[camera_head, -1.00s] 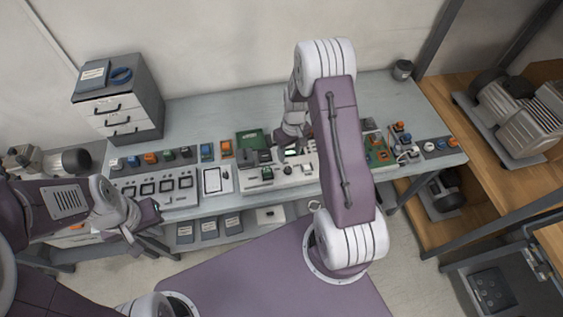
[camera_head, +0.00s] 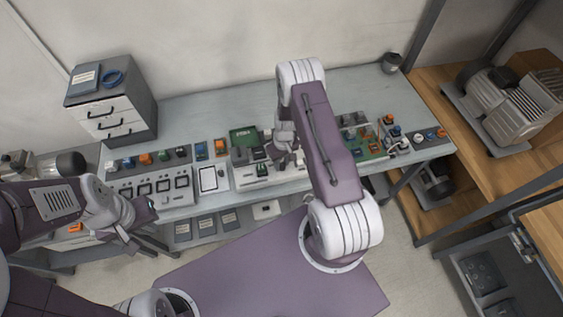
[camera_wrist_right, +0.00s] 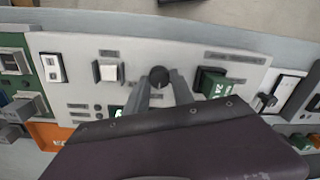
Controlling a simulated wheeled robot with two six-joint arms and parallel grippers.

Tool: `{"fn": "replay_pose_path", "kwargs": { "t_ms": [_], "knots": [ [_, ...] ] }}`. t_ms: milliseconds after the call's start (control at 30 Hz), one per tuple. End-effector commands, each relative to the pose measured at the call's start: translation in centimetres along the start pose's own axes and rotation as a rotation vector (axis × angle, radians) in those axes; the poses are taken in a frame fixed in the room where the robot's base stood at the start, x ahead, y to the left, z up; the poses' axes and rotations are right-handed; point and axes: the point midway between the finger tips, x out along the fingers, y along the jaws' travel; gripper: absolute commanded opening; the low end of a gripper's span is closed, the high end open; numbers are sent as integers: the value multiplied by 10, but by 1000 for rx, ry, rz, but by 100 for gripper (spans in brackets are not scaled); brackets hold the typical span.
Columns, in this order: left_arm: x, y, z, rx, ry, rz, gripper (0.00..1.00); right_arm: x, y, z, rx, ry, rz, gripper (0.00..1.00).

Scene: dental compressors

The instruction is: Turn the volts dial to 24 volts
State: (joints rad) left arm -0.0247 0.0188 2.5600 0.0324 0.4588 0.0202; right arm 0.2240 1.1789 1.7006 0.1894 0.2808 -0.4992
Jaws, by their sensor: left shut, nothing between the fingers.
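The volts dial appears to be the round black knob (camera_wrist_right: 158,76) on a white control panel (camera_wrist_right: 85,70) in the right wrist view. No dial markings are readable. My right gripper (camera_wrist_right: 161,82) is open, with one finger on each side of the knob; I cannot tell whether they touch it. In the head view, my right gripper (camera_head: 284,148) is over the panel (camera_head: 248,182) and hides the knob. My left gripper (camera_head: 138,232) is shut and empty, in front of the left part of the bench.
The grey bench (camera_head: 215,105) holds several other panels and small coloured parts. A drawer cabinet (camera_head: 112,108) stands at the back left. The bench's rear strip is mostly clear.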

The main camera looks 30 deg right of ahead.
Motion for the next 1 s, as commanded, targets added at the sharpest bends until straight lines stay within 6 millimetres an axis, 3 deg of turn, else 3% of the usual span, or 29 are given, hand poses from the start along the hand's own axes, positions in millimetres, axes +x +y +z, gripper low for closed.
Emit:
{"fn": "replay_pose_path", "kwargs": {
  "t_ms": [33,67,1000],
  "knots": [
    [0,0,0,0,0,0,0,0,-1,0,1,-2,-1,8],
    [0,0,0,0,0,0,0,0,-1,0,1,-2,-2,0],
    [5,0,0,0,0,0,0,1,-1,3,81,-3,-3,0]
  ]
}}
